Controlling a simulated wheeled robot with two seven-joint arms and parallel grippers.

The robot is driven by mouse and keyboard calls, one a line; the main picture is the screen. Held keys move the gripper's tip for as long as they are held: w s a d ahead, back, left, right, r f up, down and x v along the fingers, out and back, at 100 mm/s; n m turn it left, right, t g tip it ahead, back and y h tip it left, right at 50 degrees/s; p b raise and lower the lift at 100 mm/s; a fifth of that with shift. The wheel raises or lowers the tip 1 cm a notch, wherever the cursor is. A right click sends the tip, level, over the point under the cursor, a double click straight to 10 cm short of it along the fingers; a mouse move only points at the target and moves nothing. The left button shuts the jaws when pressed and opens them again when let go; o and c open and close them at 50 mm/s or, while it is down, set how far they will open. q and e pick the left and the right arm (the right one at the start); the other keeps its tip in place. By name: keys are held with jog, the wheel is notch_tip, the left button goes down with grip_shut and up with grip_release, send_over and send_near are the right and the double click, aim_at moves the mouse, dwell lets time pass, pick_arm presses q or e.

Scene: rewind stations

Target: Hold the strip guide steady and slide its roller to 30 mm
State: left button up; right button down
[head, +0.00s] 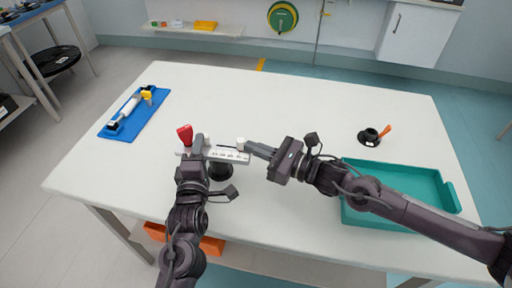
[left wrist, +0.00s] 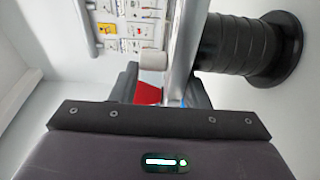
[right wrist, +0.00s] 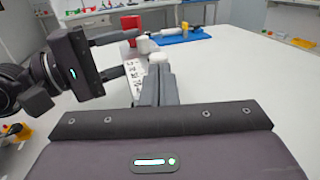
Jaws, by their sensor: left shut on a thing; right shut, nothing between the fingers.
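The strip guide (head: 228,154) is a pale bar with scale marks on a black round stand (left wrist: 250,45). It has a red handle (head: 185,134) at its left end. My left gripper (head: 197,146) is shut on the guide at that end; the red part shows between its fingers in the left wrist view (left wrist: 148,94). A white roller (head: 240,143) stands at the bar's right part. My right gripper (head: 249,148) is shut and empty, its tips right beside the roller (right wrist: 158,57); I cannot tell whether they touch. The scale reading is too small to read.
A blue board (head: 128,127) with a white roll and yellow part lies at the table's left. A teal tray (head: 449,190) is at the right, with a black holder with an orange part (head: 370,137) behind it. The middle back of the white table (head: 290,100) is clear.

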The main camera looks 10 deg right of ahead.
aim_at(240, 152)
jog(key=a, duration=0.2)
jog(key=w+a, duration=0.1)
jog(key=a, duration=0.1)
jog(key=shift+d, duration=0.1)
pick_arm(q)
jog(key=shift+f, duration=0.1)
pick_arm(e)
jog(key=v, duration=1.4)
pick_arm(q)
jog(key=o, duration=1.3)
jog(key=shift+s, duration=0.1)
